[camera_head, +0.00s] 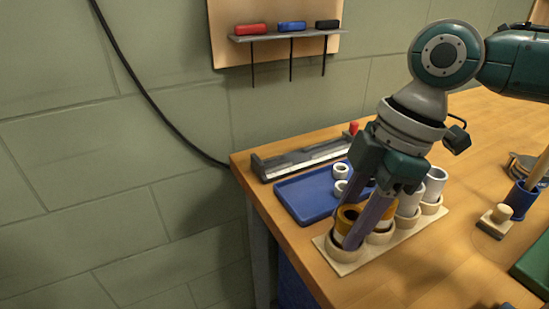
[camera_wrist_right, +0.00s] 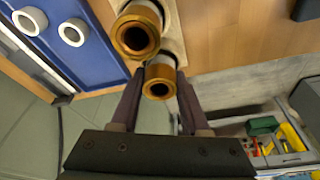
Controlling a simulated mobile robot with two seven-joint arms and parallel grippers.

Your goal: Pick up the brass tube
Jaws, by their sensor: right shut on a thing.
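My right gripper (camera_head: 352,233) reaches down from the upper right. It is shut on the nearest brass tube (camera_head: 347,215), with one finger on each side. In the right wrist view this tube (camera_wrist_right: 160,79) shows its open end between the fingers (camera_wrist_right: 158,92). The tube stands upright at the front-left end of a pale wooden rack (camera_head: 347,268); whether its foot is clear of the rack's ring, I cannot tell. A second brass tube (camera_wrist_right: 137,30) stands beside it in the rack, partly hidden by the fingers in the head view. My left gripper is not in view.
Pale grey tubes (camera_head: 434,186) stand farther along the rack. A blue tray (camera_head: 297,198) with white rings (camera_head: 341,171) lies behind it. A blue cup (camera_head: 521,197) and a small wooden block (camera_head: 494,218) are to the right.

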